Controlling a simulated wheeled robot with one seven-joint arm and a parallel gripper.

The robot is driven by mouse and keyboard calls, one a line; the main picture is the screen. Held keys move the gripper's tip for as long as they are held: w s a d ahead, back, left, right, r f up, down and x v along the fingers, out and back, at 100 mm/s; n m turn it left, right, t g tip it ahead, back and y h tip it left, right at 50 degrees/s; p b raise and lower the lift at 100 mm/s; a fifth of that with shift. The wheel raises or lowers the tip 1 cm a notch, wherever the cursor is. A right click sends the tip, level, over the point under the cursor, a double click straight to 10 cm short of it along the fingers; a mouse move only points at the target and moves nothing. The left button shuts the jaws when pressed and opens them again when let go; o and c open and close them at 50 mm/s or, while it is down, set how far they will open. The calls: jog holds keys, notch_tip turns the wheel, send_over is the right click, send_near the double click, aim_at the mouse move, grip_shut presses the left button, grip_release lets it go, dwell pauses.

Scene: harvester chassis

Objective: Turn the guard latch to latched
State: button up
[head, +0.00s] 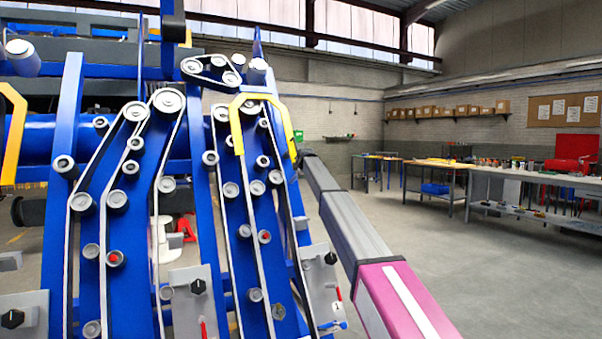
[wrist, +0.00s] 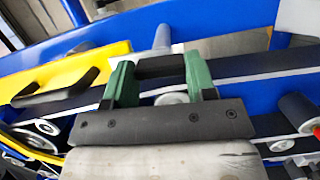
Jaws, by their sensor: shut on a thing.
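In the wrist view my gripper (wrist: 160,72) has its two green fingers on either side of a short black bar (wrist: 160,66), which looks like the guard latch. The gripper is shut on it. The bar lies in front of the dark belt and blue plate. A yellow guard (wrist: 85,72) with a black handle-like part is just left of the fingers. In the head view the yellow guard (head: 262,97) arches over the right-hand belt run. My arm reaches up to its right leg, where the latch and fingers are too small to make out.
Blue chassis plates (head: 88,200) with grey rollers and belts fill the left. Grey brackets with black knobs (head: 331,258) stand low on the plates. A second yellow guard (head: 14,135) is at the far left. Open floor (head: 420,240) and workbenches (head: 540,178) lie to the right.

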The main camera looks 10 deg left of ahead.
jog(key=shift+f+n, duration=0.1)
jog(key=shift+n, duration=0.4)
jog(key=o, duration=0.9)
jog(key=shift+o, duration=0.2)
jog(key=shift+s, duration=0.1)
jog(key=v, duration=1)
jog(key=shift+s, duration=0.35)
jog(key=shift+d, duration=0.15)
